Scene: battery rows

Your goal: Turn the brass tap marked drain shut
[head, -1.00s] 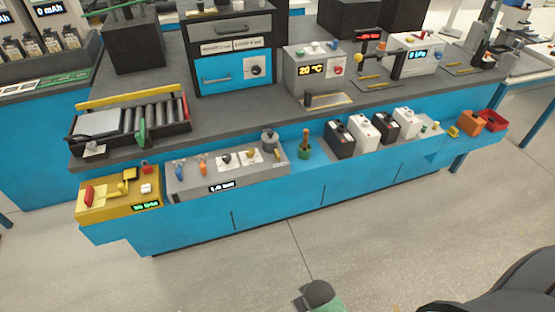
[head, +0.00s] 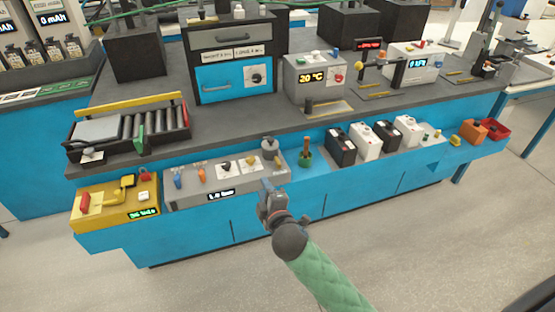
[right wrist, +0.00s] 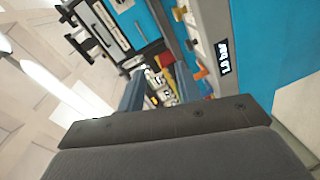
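A grey panel (head: 225,184) on the front ledge carries a row of controls. The one brass-yellow tap (head: 250,161) sits right of a black knob (head: 226,167); its marking is too small to read. A brass-yellow piece also shows at the top of the right wrist view (right wrist: 207,15). My right gripper (head: 267,187) is in front of the panel's right end, below and right of the brass tap, apart from it. In the right wrist view its two fingers (right wrist: 160,88) stand apart with nothing between them. My left gripper is not in view.
Blue (head: 178,180) and orange (head: 201,174) taps stand left on the panel. A grey cylinder (head: 270,149) stands at its right end. A yellow box (head: 115,208) is to the left. Black and white battery blocks (head: 341,146) stand to the right. The floor in front is clear.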

